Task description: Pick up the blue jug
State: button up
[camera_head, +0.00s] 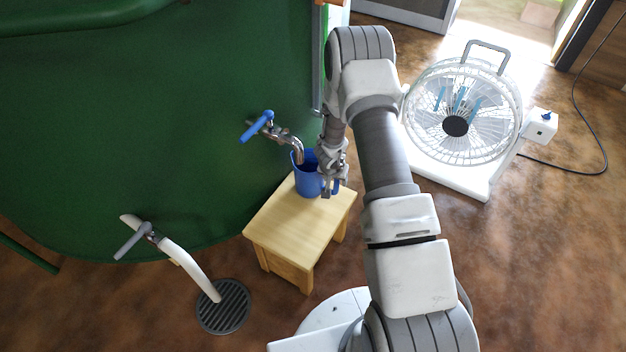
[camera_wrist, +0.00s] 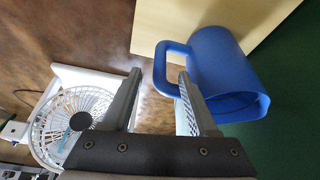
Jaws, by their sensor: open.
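The blue jug (camera_head: 305,177) stands on a small wooden stool (camera_head: 288,226), under a metal tap spout (camera_head: 297,150) in the head view. In the wrist view the jug (camera_wrist: 222,72) is at the upper right, its handle (camera_wrist: 165,66) pointing left. My gripper (camera_head: 329,180) is at the right side of the jug, by the handle. In the wrist view my gripper (camera_wrist: 158,75) is open, with the handle near and between the fingertips. The right finger overlaps the jug in the picture. I cannot tell whether either finger touches it.
A large green tank (camera_head: 150,120) stands behind the stool, with a blue-handled tap (camera_head: 257,126). A white fan (camera_head: 462,112) with a cord is at the right. A white pipe (camera_head: 185,262) runs to a floor drain (camera_head: 223,306) at the lower left.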

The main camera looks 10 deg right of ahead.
aim_at(336, 183)
jog(key=b+x, duration=0.2)
jog(key=x, duration=0.4)
jog(key=shift+w+d+f, duration=0.1)
jog(key=shift+f, duration=0.15)
grip_shut()
dwell(1.2)
